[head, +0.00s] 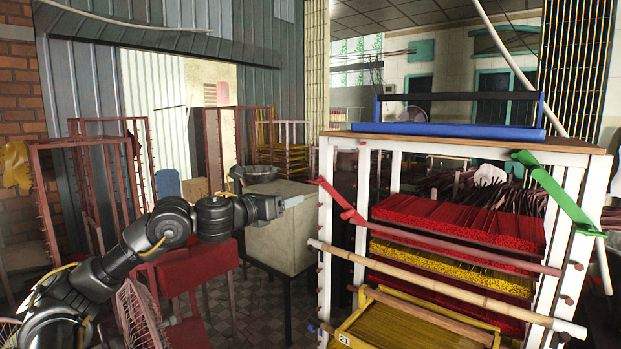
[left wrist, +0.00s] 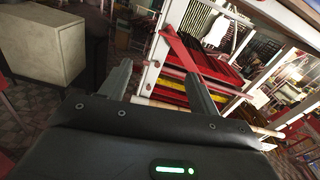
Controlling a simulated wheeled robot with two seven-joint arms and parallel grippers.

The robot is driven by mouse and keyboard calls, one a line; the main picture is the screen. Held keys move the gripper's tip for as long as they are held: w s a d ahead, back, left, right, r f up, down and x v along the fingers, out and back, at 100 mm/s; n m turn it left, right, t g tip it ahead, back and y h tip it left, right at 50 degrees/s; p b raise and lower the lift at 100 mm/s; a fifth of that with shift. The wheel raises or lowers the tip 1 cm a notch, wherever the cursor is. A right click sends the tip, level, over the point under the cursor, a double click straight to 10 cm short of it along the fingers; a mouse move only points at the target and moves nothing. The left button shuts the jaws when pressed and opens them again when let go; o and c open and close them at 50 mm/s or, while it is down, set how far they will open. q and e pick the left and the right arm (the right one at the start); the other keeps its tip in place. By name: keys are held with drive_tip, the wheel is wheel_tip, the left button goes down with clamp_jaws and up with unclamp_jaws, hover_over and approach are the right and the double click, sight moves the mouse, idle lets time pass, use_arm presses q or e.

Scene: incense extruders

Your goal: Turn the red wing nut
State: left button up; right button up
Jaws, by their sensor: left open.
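The red wing nut (head: 338,198) is a long flat red bar on the left front post of a white rack (head: 327,240). It slopes down to the right in the head view. In the left wrist view the red wing nut (left wrist: 178,50) runs diagonally beyond the fingers. My left gripper (head: 293,202) is open and empty, a short way left of the wing nut's upper end, and appears apart from it. Its two spread fingers show in the left wrist view (left wrist: 158,75). My right gripper is not in view.
A green wing nut (head: 553,190) sits on the rack's right post. Red and yellow incense bundles (head: 460,228) fill the shelves. A bamboo pole (head: 440,287) crosses the front. A blue tool tray (head: 450,130) rests on top. A pale cabinet (head: 280,235) stands behind my left gripper.

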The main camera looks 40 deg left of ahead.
sight(314, 182)
use_arm(q)
drive_tip(key=shift+m, duration=0.7)
drive_tip(key=w+p, duration=0.2)
drive_tip(key=w, duration=0.1)
drive_tip(key=w+r+p, duration=0.1)
drive_tip(key=w+p, duration=0.2)
drive_tip(key=w+r+p, duration=0.1)
drive_tip(key=w+p, duration=0.1)
drive_tip(key=w, duration=0.1)
drive_tip(key=shift+w+d+r, duration=0.25)
drive_tip(key=shift+w+d, duration=0.05)
drive_tip(key=shift+w, duration=0.05)
drive_tip(key=c, duration=1)
